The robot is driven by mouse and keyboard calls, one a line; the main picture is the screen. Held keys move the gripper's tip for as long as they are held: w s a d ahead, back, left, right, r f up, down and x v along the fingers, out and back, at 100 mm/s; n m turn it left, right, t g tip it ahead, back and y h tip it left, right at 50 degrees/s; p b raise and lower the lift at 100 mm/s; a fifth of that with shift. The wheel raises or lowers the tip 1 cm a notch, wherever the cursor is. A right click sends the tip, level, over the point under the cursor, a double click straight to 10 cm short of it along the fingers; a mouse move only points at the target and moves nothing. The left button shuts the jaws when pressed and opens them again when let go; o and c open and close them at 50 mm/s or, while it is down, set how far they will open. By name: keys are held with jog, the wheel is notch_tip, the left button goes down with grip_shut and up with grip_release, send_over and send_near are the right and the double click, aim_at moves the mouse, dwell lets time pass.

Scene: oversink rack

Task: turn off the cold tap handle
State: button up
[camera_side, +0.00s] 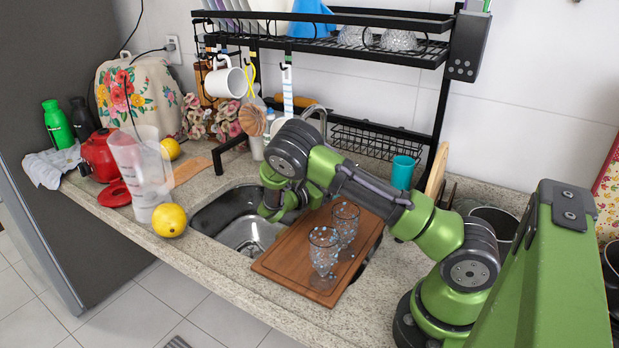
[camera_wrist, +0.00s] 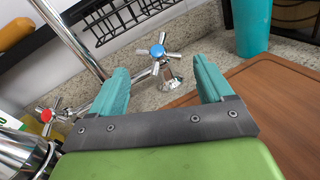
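The cold tap handle (camera_wrist: 158,52), a metal cross with a blue centre, stands on the speckled counter ahead of my gripper in the wrist view. My gripper (camera_wrist: 160,70) is open, its two teal fingers apart with nothing held between them. The handle shows in the gap between the fingertips, beyond them; I see no contact. A second handle with a red centre (camera_wrist: 47,115) is to the left, past the left finger. The metal spout (camera_wrist: 75,40) rises between the two handles. In the side view my arm hides the handles and most of my gripper.
A wooden cutting board (camera_side: 285,262) lies over part of the sink (camera_side: 240,232), with two glasses (camera_side: 323,250) on it. A teal cup (camera_side: 402,172) stands behind, right of the cold handle. The black rack (camera_side: 440,120) spans above the sink. A lemon (camera_side: 169,220) lies left.

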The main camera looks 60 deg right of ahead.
jog(key=v, duration=0.9)
jog(key=shift+a, duration=0.1)
jog(key=shift+o, duration=0.2)
